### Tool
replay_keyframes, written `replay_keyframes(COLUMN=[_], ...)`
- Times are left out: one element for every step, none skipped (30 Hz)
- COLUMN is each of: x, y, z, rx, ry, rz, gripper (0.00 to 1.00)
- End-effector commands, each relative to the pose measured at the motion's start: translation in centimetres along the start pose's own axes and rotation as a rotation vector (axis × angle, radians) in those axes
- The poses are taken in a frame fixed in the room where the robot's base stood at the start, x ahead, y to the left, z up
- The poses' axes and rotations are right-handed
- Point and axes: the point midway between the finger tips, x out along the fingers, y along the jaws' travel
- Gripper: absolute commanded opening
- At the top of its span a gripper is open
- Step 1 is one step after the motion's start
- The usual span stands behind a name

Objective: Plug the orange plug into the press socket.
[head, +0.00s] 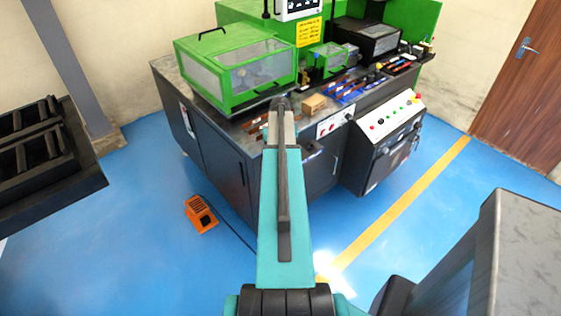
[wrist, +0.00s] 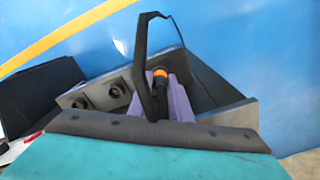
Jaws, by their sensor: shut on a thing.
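The orange plug (wrist: 160,73) shows in the wrist view as a black body with an orange band, between the pale purple pads (wrist: 181,101) of my gripper. My gripper is shut on it, and a thin black strip or loop rises beside it. In the head view my gripper (head: 282,104) is at the far end of the teal arm, over the front edge of the green and dark press (head: 221,152). The plug cannot be made out there. I cannot identify the press socket for sure; the arm covers part of the press front.
An orange foot pedal (head: 201,214) lies on the blue floor with a dark cable. A cardboard box (head: 314,104) and loose bars are on the press top. A control panel (head: 393,123) juts out at right. A black rack (head: 42,150) stands at left.

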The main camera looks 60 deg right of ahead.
Motion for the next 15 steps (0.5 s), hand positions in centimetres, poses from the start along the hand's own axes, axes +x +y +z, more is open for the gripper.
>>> replay_keyframes(x=[-0.29,-0.35,-0.44,-0.51,-0.56,-0.64,-0.7,-0.75,-0.82,-0.88,-0.94,-1.01,-1.07,-1.12,-1.2], y=[0.01,0.01,0.01,0.01,0.01,0.01,0.0,0.0,0.0,0.0,0.01,0.01,0.01,0.01,0.01], z=[-0.03,-0.03,-0.03,-0.03,-0.03,-0.03,-0.03,-0.03,-0.03,-0.02,-0.03,-0.03,-0.03,-0.02,-0.02], rx=[0.0,0.0,0.0,0.0,0.0,0.0,0.0,0.0,0.0,0.0,0.0,0.0,0.0,0.0,0.0], ry=[0.001,0.001,0.001,0.001,0.001,0.001,0.001,0.001,0.001,0.001,0.001,0.001,0.001,0.001,0.001], rz=[0.0,0.0,0.0,0.0,0.0,0.0,0.0,0.0,0.0,0.0,0.0,0.0,0.0,0.0,0.0], gripper=[0.0,0.0,0.0,0.0,0.0,0.0,0.0,0.0,0.0,0.0,0.0,0.0,0.0,0.0,0.0])
